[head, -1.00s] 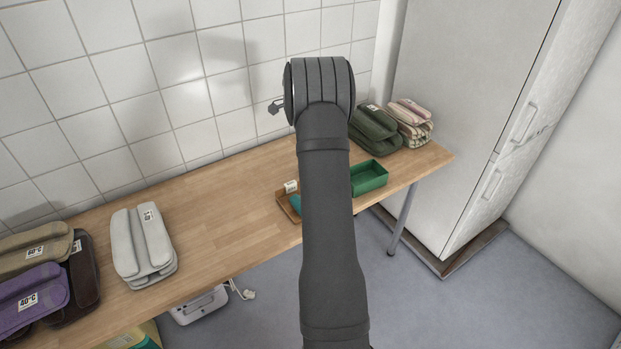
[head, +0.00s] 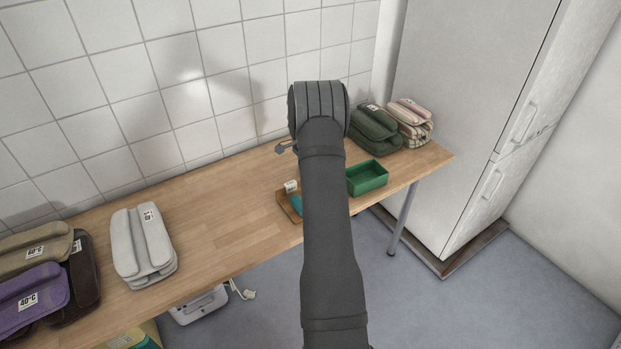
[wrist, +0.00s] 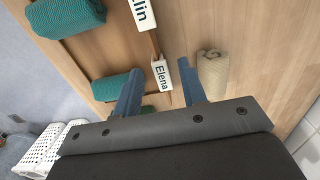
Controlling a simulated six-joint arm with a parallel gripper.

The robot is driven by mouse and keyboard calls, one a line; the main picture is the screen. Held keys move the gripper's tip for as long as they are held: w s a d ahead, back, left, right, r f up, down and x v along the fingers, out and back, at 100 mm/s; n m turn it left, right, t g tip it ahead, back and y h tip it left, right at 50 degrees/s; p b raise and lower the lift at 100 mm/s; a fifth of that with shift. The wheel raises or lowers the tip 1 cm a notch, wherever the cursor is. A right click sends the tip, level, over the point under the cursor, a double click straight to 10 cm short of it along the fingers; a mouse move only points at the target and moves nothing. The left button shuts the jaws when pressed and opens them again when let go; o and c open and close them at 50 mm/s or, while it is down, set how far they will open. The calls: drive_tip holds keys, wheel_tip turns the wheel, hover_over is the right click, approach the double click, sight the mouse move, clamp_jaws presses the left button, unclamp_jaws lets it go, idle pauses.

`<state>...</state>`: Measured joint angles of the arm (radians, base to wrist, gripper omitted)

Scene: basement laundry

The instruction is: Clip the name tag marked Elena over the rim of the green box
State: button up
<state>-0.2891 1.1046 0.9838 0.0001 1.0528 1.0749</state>
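The tag marked Elena (wrist: 161,75) is white with dark letters and shows in the wrist view, at the edge of a wooden tray. My gripper (wrist: 160,92) is open, one blue finger on each side of the tag, with visible gaps between. A second tag (wrist: 142,14), its lettering partly cut off and ending in "lin", is at the top of that view. The green box (head: 372,186) stands open on the table in the head view, right of my arm. In the head view my arm hides most of my gripper and part of the tray (head: 287,207); a white tag there is too small to read.
Teal rolled cloths (wrist: 68,16) and a beige roll (wrist: 212,76) lie near my fingers in the wrist view. Dark green (head: 373,130) and checked folded bundles (head: 412,124) stand behind the box. A grey bundle (head: 142,245) lies left; the table between is clear.

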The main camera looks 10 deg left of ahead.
wheel_tip(320, 180, down, 3)
drive_tip(key=shift+d, duration=0.1)
clamp_jaws()
drive_tip(key=shift+r, duration=0.1)
drive_tip(key=shift+r, duration=0.5)
drive_tip(key=r, duration=0.2)
drive_tip(key=d+r, duration=0.1)
drive_tip(key=shift+s+r, duration=0.1)
drive_tip(key=shift+r, duration=0.25)
drive_tip(key=s+d+r, duration=0.3)
drive_tip(key=d+r, duration=0.3)
drive_tip(key=d, duration=0.3)
drive_tip(key=shift+m, duration=0.4)
drive_tip(key=w+d, duration=0.1)
drive_tip(key=d, duration=0.2)
drive_tip(key=w+d+f, duration=0.1)
drive_tip(key=d, duration=0.2)
drive_tip(key=w+d+f, duration=0.1)
drive_tip(key=d, duration=0.2)
drive_tip(key=shift+w+d, duration=0.35)
drive_tip(key=shift+d, duration=0.05)
